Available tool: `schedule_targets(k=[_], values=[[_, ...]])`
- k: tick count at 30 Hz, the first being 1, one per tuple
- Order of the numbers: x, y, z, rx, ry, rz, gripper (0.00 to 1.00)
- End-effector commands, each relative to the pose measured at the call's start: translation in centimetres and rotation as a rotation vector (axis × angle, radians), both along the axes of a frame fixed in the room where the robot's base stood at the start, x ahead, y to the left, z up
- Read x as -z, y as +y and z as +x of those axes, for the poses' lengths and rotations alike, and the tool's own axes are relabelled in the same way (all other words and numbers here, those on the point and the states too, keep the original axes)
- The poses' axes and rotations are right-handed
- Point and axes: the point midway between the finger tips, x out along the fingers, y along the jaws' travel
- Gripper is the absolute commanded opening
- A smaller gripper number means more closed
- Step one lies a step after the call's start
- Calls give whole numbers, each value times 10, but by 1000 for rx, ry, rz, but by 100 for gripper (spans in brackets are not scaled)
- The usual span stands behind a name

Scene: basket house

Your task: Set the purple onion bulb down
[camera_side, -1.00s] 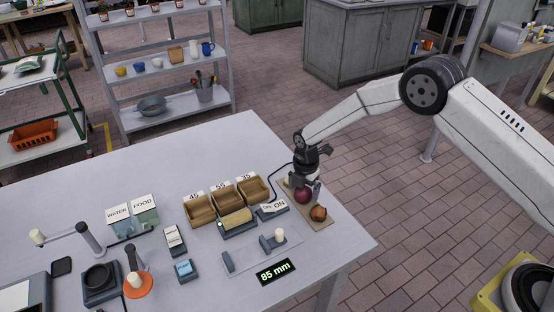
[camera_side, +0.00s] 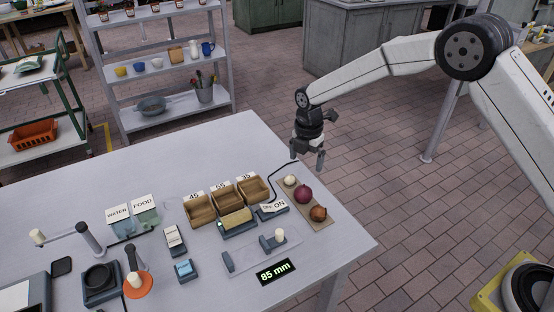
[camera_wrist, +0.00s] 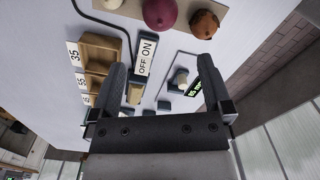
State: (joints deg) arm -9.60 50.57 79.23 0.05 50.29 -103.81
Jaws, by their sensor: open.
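The purple onion bulb (camera_side: 304,194) rests on a tan board (camera_side: 318,219) near the right edge of the table, between a white bulb (camera_side: 291,180) and a brown onion (camera_side: 318,214). In the wrist view the purple onion (camera_wrist: 160,13) shows at the top, partly cut off by the frame, with the brown onion (camera_wrist: 205,24) to its right. My gripper (camera_side: 308,162) is open and empty, above and behind the board, clear of all the bulbs. Its two fingers stand wide apart in the wrist view (camera_wrist: 163,82).
Wooden bins (camera_side: 200,212) labelled 45, 55 and 35 stand left of the board. An OFF/ON switch (camera_side: 273,207) sits beside it. A sliding gauge (camera_side: 262,252) and an 85 mm display (camera_side: 275,272) lie in front. The table's back left is clear.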

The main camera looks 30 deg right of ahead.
Motion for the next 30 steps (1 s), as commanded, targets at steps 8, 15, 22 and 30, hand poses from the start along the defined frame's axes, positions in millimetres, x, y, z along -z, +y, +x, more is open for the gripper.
schedule_targets(k=[8, 15, 22, 30], values=[[0, 0, 0, 0, 0, 0, 100], [0, 0, 0, 1, 0, 0, 100], [-7, -5, -7, 77, -9, 2, 100], [-30, -25, -38, 404, -47, 16, 100]])
